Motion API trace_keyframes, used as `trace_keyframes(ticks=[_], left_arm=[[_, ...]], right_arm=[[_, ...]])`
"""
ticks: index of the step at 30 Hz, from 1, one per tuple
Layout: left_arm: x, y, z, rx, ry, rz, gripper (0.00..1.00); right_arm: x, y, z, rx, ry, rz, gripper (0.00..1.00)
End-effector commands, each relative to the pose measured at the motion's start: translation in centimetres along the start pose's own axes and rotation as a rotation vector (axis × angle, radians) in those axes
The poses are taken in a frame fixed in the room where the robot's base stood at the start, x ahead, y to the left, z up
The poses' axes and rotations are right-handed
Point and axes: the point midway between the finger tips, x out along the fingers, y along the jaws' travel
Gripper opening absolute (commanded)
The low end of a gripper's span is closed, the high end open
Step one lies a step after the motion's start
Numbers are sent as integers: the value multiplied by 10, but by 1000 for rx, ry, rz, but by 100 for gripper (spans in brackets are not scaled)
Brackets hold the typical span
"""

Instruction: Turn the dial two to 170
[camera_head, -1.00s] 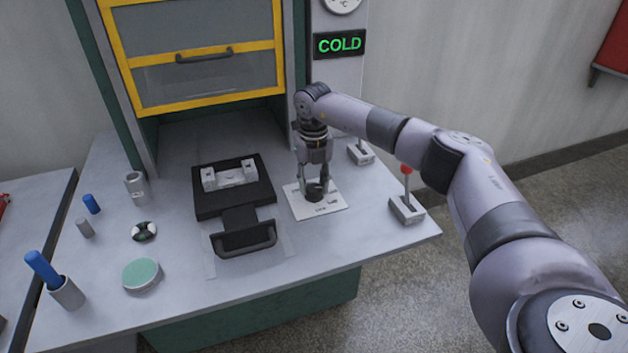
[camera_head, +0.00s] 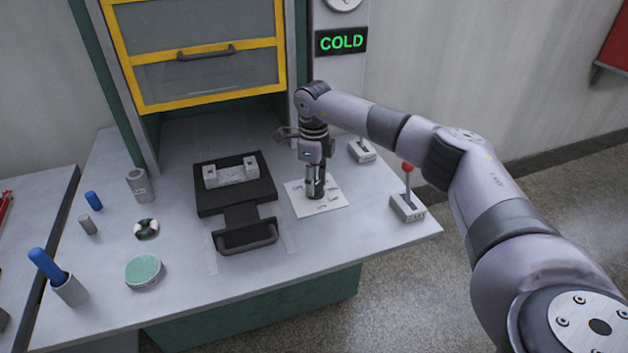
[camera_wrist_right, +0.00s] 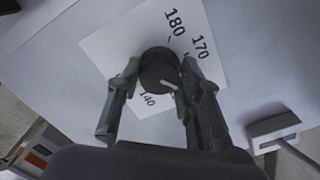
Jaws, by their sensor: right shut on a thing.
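My right gripper (camera_head: 315,188) points straight down at the dial plate (camera_head: 334,205), a white card on the bench. In the right wrist view my right gripper (camera_wrist_right: 159,78) is shut on the round dark dial (camera_wrist_right: 158,66), with one finger on each side. The printed 180 and 170 show beyond the dial, and 140 shows on the near side. A pale pointer line on the dial aims toward the lower right, beside the right finger. Other marks there are hidden by that finger. My left gripper is not in view.
A black press-like fixture (camera_head: 236,205) with a front handle stands left of the dial plate. A red-knobbed lever (camera_head: 407,190) and a grey switch box (camera_head: 362,151) stand to the right. A green COLD sign (camera_head: 341,41) is behind.

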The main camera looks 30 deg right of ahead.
Motion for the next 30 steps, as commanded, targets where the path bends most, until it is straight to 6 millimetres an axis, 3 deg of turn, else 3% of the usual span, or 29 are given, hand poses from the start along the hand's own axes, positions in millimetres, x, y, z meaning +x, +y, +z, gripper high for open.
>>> trace_keyframes(ticks=[18,30], left_arm=[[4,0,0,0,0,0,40],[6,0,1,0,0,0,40]], right_arm=[[-1,2,0,-579,-2,-1,6],[-1,2,-1,-857,-2,-2,6]])
